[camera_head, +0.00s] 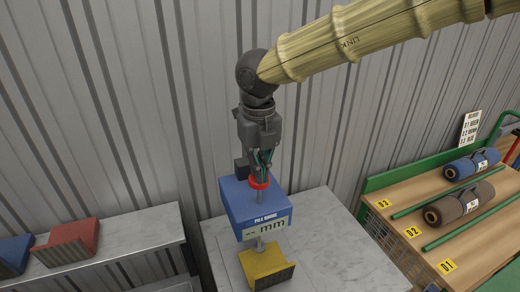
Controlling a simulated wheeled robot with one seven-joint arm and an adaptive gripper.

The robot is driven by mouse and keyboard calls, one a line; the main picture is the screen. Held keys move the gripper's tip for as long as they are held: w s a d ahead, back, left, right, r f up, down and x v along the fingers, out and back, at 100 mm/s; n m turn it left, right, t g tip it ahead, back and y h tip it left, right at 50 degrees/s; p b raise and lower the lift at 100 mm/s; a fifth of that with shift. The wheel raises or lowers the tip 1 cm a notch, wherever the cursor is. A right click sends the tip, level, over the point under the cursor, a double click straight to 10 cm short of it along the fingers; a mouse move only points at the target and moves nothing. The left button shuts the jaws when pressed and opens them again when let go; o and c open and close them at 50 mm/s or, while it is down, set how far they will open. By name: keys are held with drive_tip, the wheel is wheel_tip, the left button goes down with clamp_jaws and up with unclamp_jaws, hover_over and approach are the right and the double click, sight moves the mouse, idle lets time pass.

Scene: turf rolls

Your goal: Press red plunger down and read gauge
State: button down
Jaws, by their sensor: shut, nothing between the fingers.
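The pile gauge is a blue box (256,207) standing over the pale marble-like table in the camera_head view. Its front carries a "PILE GAUGE" label and a display (264,228) that reads "-- mm", with no number. The red plunger (259,183) sticks up from the top of the box. My gripper (262,170) points down right above the red plunger, its fingers shut and empty. Whether the tips touch the plunger I cannot tell. A thin rod runs from the box down to a yellow block (266,266) with a dark ribbed front.
A shelf (120,240) at left holds a red block (68,243) and a blue block (14,249). A wooden bench (400,222) at right bears a blue roll (471,164), a brown roll (459,202) and green rods. A corrugated wall stands close behind. The table (345,245) is clear right of the gauge.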

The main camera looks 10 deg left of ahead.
drive_tip(key=shift+f, duration=1.55)
drive_tip(key=shift+r, duration=0.15)
wheel_tip(320, 180, up, 15)
drive_tip(key=p, duration=1.3)
